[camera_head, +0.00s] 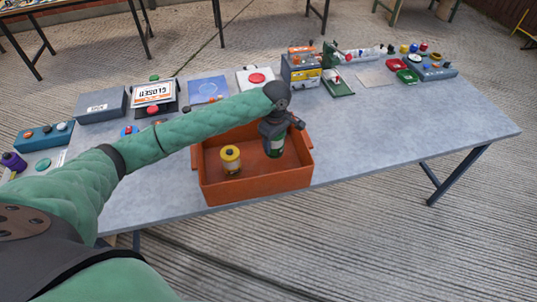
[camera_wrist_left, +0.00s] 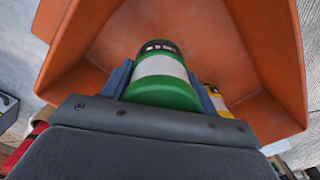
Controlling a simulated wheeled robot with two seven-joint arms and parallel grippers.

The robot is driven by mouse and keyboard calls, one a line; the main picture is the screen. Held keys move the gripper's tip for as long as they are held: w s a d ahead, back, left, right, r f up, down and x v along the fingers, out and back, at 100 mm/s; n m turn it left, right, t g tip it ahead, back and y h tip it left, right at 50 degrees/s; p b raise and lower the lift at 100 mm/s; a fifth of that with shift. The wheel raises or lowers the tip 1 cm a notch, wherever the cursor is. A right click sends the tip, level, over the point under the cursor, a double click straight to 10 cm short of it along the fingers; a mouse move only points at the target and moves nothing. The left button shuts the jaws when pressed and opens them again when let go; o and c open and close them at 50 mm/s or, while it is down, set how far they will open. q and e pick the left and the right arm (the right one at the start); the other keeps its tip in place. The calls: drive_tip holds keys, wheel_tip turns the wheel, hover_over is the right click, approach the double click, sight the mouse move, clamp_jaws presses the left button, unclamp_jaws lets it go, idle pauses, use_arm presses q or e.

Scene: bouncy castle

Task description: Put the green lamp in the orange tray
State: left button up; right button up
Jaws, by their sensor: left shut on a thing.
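The orange tray (camera_head: 258,188) stands at the front edge of the grey table, and its inside fills much of the left wrist view (camera_wrist_left: 245,45). My left gripper (camera_head: 274,135) points down over the right part of the tray. It is shut on the green lamp (camera_head: 276,148), a green cylinder with a pale band and dark end in the left wrist view (camera_wrist_left: 162,80). The lamp is inside the tray's outline; I cannot tell if it touches the floor. A yellow lamp (camera_head: 231,158) stands in the tray's left part. My right gripper is not in view.
Behind the tray are a closed-sign box (camera_head: 153,94), a blue panel (camera_head: 208,89), a panel with a red button (camera_head: 257,78) and a yellow-grey box (camera_head: 301,70). Red and green small trays (camera_head: 402,70) lie at the back right. The table's right part (camera_head: 420,115) is clear.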

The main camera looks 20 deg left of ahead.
sight(274, 153)
use_arm(q)
wheel_tip(274, 153, down, 3)
drive_tip(key=shift+w+r, duration=0.1)
drive_tip(key=shift+r, duration=0.1)
drive_tip(key=shift+f+p, duration=0.85)
drive_tip(key=shift+f, duration=1)
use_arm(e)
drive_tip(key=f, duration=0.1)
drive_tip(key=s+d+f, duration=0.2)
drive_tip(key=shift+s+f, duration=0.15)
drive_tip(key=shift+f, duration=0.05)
use_arm(q)
drive_tip(key=o, duration=1.2)
drive_tip(key=shift+f, duration=0.1)
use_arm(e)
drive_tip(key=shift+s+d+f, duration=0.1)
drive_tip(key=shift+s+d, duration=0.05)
